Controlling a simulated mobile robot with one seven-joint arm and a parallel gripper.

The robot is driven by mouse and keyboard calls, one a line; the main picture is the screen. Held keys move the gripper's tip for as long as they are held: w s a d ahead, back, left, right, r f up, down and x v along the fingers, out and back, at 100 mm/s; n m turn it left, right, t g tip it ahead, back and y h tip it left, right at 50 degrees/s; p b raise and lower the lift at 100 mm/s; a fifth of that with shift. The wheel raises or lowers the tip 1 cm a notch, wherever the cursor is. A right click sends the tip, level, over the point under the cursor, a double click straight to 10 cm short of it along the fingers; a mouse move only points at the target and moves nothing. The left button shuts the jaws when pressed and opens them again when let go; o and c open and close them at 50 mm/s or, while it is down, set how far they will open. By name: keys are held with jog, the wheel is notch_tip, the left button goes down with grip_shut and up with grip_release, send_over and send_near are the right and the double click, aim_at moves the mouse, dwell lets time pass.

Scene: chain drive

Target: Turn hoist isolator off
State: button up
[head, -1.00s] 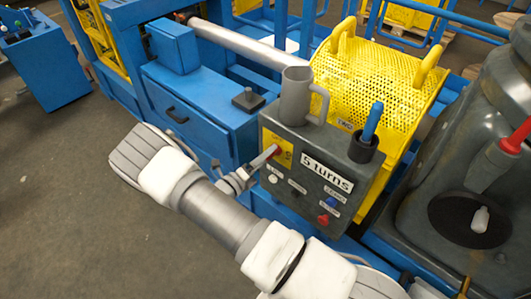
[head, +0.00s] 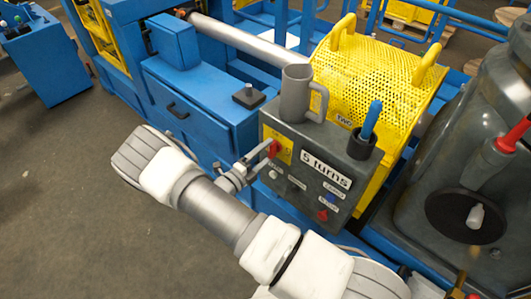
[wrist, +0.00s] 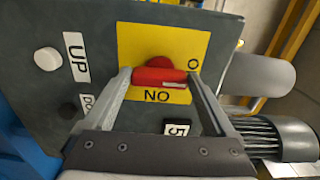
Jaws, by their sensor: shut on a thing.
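The red isolator handle (head: 274,149) sits on a yellow plate (head: 286,150) at the left of the grey control box's front face. In the wrist view the red handle (wrist: 160,77) lies crosswise between my two fingers, in front of its round red hub. The plate's lettering there reads "NO", probably "ON" upside down, just below the handle, with an "O" at the plate's right edge. My gripper (wrist: 158,80) is shut on the handle, one finger at each end. In the head view my gripper (head: 262,155) reaches the box from the left.
A grey mug (head: 296,92) and a dark holder with a blue-handled tool (head: 366,140) are on top of the box. White UP (wrist: 46,59) and dark DOWN buttons sit close to my left finger. A yellow perforated guard (head: 375,80) stands behind.

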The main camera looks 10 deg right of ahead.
jog(key=shift+s+f, duration=0.1)
jog(key=o, duration=1.1)
jog(key=shift+c, duration=0.2)
jog(key=shift+a, duration=0.1)
jog(key=v, duration=1.7)
jog(key=shift+s, duration=0.15)
